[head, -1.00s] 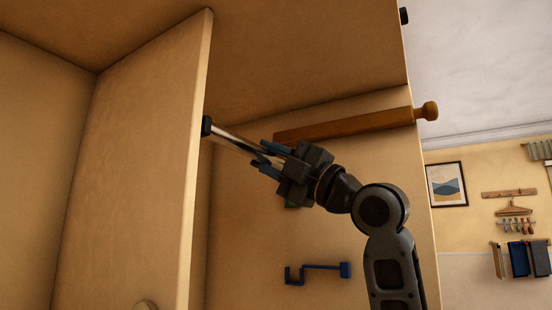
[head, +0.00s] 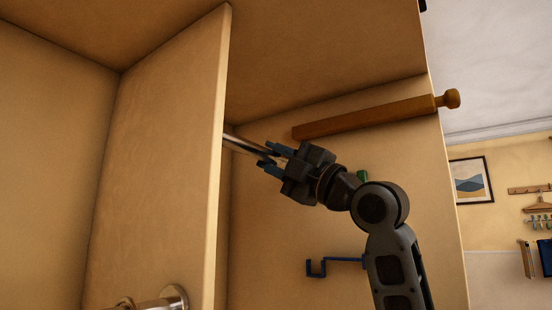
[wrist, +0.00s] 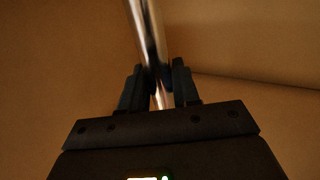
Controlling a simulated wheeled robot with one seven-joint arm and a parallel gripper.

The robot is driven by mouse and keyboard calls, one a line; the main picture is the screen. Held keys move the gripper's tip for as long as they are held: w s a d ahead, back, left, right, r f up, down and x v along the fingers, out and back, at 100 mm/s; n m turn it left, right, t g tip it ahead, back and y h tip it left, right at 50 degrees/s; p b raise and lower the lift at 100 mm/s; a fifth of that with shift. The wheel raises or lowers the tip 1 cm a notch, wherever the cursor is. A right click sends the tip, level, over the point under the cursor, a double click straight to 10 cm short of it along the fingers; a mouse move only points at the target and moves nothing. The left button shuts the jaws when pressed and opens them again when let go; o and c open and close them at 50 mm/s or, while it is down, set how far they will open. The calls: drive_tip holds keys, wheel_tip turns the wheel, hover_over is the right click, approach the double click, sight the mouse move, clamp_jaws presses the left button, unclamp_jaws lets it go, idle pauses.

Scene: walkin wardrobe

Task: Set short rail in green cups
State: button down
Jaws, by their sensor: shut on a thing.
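My gripper (head: 268,161) is shut on the short rail (head: 233,142), a shiny chrome tube. In the wrist view the rail (wrist: 148,35) runs up and slightly left from between the fingers (wrist: 157,85). In the head view its far left end is hidden behind the upright divider panel. A small part of a green thing (head: 362,175), perhaps one of the green cups, shows behind my arm on the right-hand wall. No other green cup is in view.
The divider panel (head: 170,150) stands close left of the gripper. A wooden rod (head: 375,117) with a knob sticks out above it. A blue hook bracket (head: 335,264) is on the wall below. Another chrome rail (head: 155,303) with a round flange is at the lower left.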

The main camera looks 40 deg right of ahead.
drive_tip(key=shift+f+b, duration=1.7)
drive_tip(key=shift+f, duration=0.3)
drive_tip(key=c, duration=0.7)
unclamp_jaws()
drive_tip(key=shift+c, duration=0.2)
drive_tip(key=shift+f, duration=0.1)
drive_tip(key=b+v, duration=0.1)
drive_tip(key=v, duration=0.6)
drive_tip(key=shift+s+b, duration=0.35)
drive_tip(key=shift+s, duration=0.05)
drive_tip(key=shift+d+f, duration=0.1)
drive_tip(key=shift+f, duration=0.1)
